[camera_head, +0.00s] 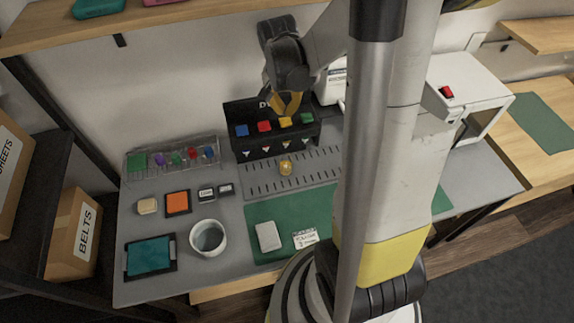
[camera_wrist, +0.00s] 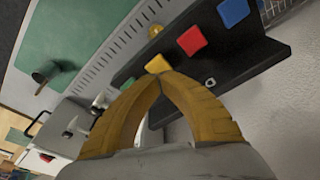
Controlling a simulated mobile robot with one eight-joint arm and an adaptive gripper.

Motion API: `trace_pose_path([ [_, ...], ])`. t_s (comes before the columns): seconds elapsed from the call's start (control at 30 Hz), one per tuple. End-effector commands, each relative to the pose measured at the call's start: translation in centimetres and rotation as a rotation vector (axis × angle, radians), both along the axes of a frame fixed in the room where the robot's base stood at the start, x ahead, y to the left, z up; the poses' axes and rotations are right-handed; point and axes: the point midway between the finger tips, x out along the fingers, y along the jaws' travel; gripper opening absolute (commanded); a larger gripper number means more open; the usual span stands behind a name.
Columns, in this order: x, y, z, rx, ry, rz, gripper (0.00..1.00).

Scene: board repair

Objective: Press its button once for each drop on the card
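A black dispenser (camera_head: 262,110) stands at the back of the bench with a row of buttons: blue (camera_head: 242,130), red (camera_head: 264,126), yellow (camera_head: 286,121) and green (camera_head: 306,118). Small marked spouts show below them. My gripper (camera_head: 287,112) is shut and empty, fingertips down just over the yellow button; I cannot tell if they touch it.
A yellow-gold round thing (camera_head: 285,168) sits on the slotted grey strip before the dispenser.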

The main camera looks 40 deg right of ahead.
Motion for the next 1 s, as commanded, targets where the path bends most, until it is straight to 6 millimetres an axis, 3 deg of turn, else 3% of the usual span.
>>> trace_pose_path([
  [0.5, 0.0, 0.0, 5.6, 0.000, 0.000, 0.000, 0.00],
  [1.0, 0.0, 0.0, 5.7, 0.000, 0.000, 0.000, 0.00],
])
